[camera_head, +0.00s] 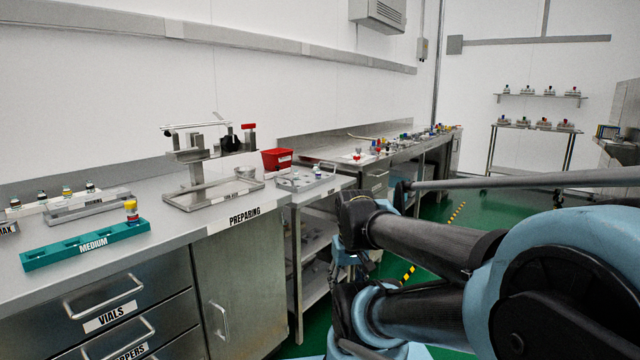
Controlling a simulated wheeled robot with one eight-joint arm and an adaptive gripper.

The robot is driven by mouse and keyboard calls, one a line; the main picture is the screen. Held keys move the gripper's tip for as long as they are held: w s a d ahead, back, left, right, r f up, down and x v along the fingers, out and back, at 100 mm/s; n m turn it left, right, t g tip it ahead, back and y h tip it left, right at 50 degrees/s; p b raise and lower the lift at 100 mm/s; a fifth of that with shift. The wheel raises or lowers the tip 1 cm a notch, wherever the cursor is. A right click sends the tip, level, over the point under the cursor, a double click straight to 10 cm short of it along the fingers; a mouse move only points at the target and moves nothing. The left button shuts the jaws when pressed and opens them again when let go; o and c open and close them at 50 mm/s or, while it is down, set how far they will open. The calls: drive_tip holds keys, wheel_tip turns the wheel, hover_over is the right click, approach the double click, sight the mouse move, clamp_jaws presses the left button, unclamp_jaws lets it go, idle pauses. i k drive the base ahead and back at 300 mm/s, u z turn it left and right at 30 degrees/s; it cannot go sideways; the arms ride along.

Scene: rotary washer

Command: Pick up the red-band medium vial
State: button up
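A teal rack labelled MEDIUM (60,256) lies on the steel counter at the left. One small vial (131,211) stands upright in its right end, with a yellow-orange top and a reddish band below; fine detail is too small to read. The rack's other visible slots look empty. My arm reaches in from the right, over the floor and well right of the rack. The end of my arm, seemingly my gripper (349,262), is dark and partly covered by my own links. Its fingers cannot be made out. Nothing of mine touches the vial.
Behind the teal rack, a pale rack (60,203) holds several dark-capped vials. A metal apparatus (212,165) stands on the PREPARING counter, with a red bin (277,159) and a tray (308,178) to its right. The counter front has drawers labelled VIALS (105,318). Green floor lies beyond.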

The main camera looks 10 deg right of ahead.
sight(133, 219)
drive_tip(key=u, duration=1.45)
